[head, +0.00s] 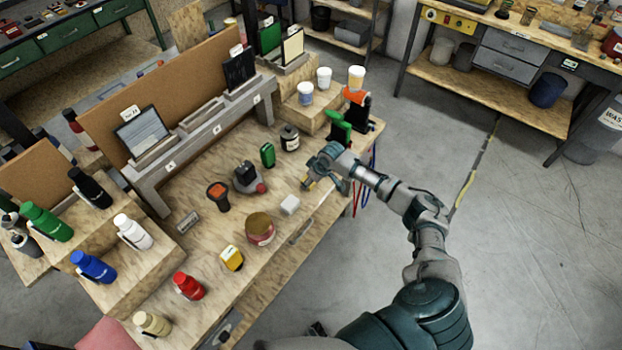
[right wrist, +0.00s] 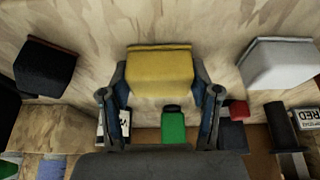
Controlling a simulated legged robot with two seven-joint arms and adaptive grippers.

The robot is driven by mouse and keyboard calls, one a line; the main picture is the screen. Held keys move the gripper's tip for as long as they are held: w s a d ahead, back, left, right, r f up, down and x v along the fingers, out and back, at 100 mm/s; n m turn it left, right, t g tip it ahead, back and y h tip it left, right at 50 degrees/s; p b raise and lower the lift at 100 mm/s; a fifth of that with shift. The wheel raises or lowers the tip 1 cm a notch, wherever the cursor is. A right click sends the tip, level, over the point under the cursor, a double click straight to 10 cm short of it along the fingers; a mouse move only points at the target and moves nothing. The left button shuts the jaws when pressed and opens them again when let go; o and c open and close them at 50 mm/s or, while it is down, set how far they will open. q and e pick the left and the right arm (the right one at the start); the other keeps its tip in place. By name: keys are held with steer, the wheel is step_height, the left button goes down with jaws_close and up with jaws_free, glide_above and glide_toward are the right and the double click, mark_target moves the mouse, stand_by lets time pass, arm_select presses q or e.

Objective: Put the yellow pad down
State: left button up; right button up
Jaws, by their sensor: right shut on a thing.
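My right gripper (head: 322,176) is over the right end of the wooden bench, near its front edge. In the right wrist view its two fingers (right wrist: 161,105) stand on either side of the yellow pad (right wrist: 160,70), shut on it. In the head view only a small yellow part of the pad (head: 307,183) shows beside the fingers. The bench top lies behind the pad; I cannot tell whether the pad touches it. My left gripper is not in view.
A white block (head: 290,205) and a dark canister (head: 289,138) stand near the gripper. A green object (head: 267,155), a red-brown jar (head: 260,229) and a yellow item (head: 232,258) are further left. Cups (head: 324,78) stand on a riser behind. Bare bench shows around the pad.

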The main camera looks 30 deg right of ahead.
steer(key=shift+f, duration=0.1)
steer(key=o, duration=1)
steer(key=shift+d, duration=0.1)
steer(key=shift+f, duration=0.1)
steer(key=shift+f+b, duration=0.1)
steer(key=shift+b, duration=0.35)
steer(key=v, duration=1.7)
steer(key=shift+d+r, duration=0.25)
steer(key=shift+d, duration=0.2)
